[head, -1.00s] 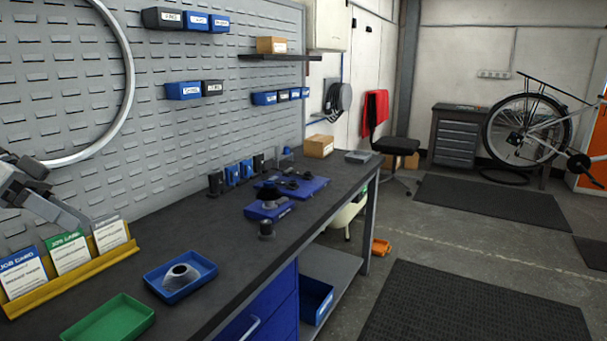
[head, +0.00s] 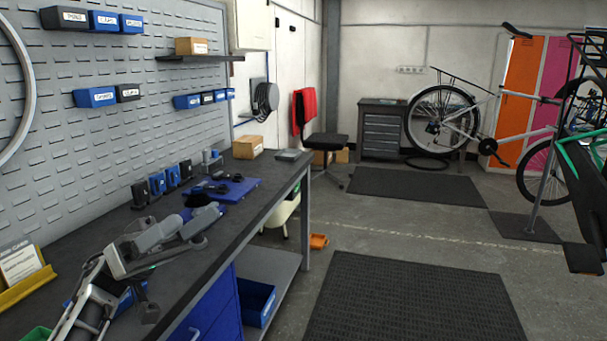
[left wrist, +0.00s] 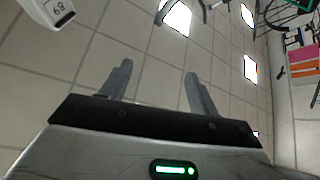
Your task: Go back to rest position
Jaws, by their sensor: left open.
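My left gripper (head: 190,228) is in the head view, above the dark workbench (head: 245,215), with my grey arm coming in from the lower left. In the left wrist view its two fingers (left wrist: 160,88) stand apart with nothing between them. That view looks up at the tiled ceiling and its lights. My right gripper is not in view.
The bench holds a blue board with parts (head: 235,190), a cardboard box (head: 248,147) and a yellow card holder (head: 24,288). My arm hides part of a blue tray. A pegboard (head: 90,140) rises behind. A bike (head: 452,118) stands at right; the floor mat (head: 410,305) is clear.

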